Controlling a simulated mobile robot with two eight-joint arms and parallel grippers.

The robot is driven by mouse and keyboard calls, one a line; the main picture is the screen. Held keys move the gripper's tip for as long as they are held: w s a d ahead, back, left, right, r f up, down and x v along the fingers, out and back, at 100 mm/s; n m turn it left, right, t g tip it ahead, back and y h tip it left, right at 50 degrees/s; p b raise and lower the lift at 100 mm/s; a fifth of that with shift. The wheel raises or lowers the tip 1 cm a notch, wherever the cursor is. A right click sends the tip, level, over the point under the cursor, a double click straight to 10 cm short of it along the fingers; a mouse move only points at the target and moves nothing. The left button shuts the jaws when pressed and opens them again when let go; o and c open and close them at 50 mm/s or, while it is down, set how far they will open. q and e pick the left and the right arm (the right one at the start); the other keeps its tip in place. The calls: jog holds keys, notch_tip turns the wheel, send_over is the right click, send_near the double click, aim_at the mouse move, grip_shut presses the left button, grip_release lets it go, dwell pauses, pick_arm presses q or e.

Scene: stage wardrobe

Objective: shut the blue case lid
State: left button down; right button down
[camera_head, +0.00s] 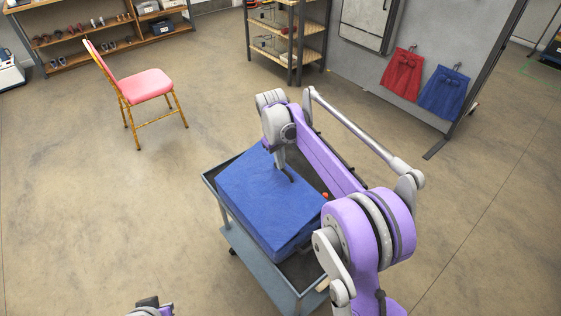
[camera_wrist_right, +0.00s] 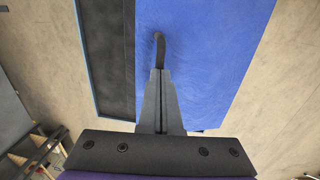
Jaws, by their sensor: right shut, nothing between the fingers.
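The blue case (camera_head: 262,197) sits on a grey cart (camera_head: 237,239). Its broad blue top lies over the case body, and a seam shows along its near side; I cannot tell whether the lid is fully down. My right gripper (camera_head: 289,177) is shut and empty, with its fingertips pointing down at the lid's top. In the right wrist view the shut gripper (camera_wrist_right: 159,55) is over the blue lid (camera_wrist_right: 205,50); contact is unclear. Part of my left arm shows at the bottom edge of the head view, its fingers not distinguishable.
A small red thing (camera_head: 325,195) shows by the case's right side. A pink chair (camera_head: 147,86) stands behind left. Shelves (camera_head: 290,38) and a panel with red (camera_head: 401,74) and blue garments (camera_head: 443,93) stand behind. The floor around the cart is clear.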

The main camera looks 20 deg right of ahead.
aim_at(288, 170)
jog(key=d+f+y, duration=0.1)
jog(key=f, duration=0.1)
jog(key=d+f+b, duration=0.1)
jog(key=w+d+f+g+y, duration=0.1)
jog(key=f, duration=0.1)
jog(key=shift+w+f+y, duration=0.1)
jog(key=shift+f+y, duration=0.2)
jog(key=shift+f, duration=0.3)
jog(key=shift+r, duration=0.1)
